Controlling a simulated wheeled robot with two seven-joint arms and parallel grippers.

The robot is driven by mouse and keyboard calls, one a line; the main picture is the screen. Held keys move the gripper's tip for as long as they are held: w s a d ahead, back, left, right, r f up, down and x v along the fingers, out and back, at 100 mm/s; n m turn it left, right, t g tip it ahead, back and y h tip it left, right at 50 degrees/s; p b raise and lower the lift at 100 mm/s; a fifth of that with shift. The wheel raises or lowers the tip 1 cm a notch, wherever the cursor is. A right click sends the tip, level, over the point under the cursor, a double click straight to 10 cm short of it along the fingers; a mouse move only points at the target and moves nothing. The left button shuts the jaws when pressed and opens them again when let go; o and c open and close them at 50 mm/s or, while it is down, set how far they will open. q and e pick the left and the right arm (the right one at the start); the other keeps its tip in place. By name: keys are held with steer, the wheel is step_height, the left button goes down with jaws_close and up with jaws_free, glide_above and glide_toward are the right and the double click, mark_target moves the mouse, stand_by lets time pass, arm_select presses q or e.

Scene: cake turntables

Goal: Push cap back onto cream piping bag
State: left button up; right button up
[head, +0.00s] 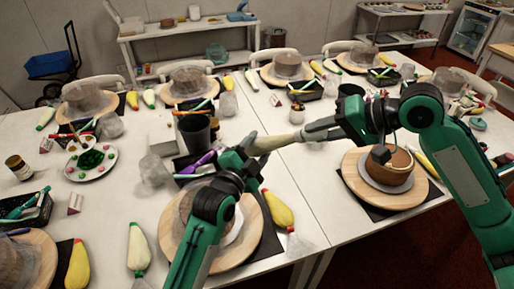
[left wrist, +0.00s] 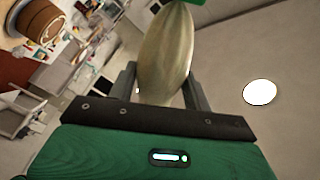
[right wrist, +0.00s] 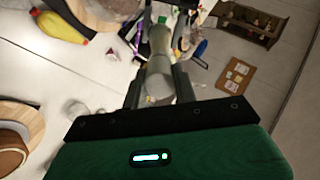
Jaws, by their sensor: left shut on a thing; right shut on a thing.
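The cream piping bag (head: 270,144) is held in the air, lying roughly level between my two grippers. My left gripper (head: 244,156) is shut on its left, wider part; in the left wrist view the pale bag (left wrist: 166,50) stands between the fingers (left wrist: 163,88). My right gripper (head: 308,133) is at the bag's other end. In the right wrist view it is shut on a greyish, translucent piece, apparently the cap (right wrist: 155,82), with the pale bag (right wrist: 160,42) directly beyond, in line with it. The fingers hide how far the cap sits over the tip.
Below are white tables with wooden turntables carrying cakes; one stands under my right arm, its board (head: 424,190) showing. A yellow bag (head: 278,208), a white bag (head: 138,248) and a dark cup (head: 194,132) lie or stand nearby. Bare table (head: 318,195) shows below the grippers.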

steer(key=shift+w+a+f, duration=0.15)
steer(key=shift+a+f, duration=0.05)
steer(key=shift+a, duration=0.05)
stand_by(0.8)
steer(key=v, duration=0.8)
stand_by(1.0)
steer(key=shift+d+r, duration=0.1)
steer(key=shift+x, duration=1.45)
steer(key=shift+a+f, duration=0.2)
steer(key=shift+a, duration=0.05)
steer(key=shift+w+a+f, duration=0.2)
steer(key=shift+a+f, duration=0.05)
steer(key=shift+a, duration=0.05)
steer(key=shift+w+a+f, duration=0.1)
steer(key=shift+a, duration=0.05)
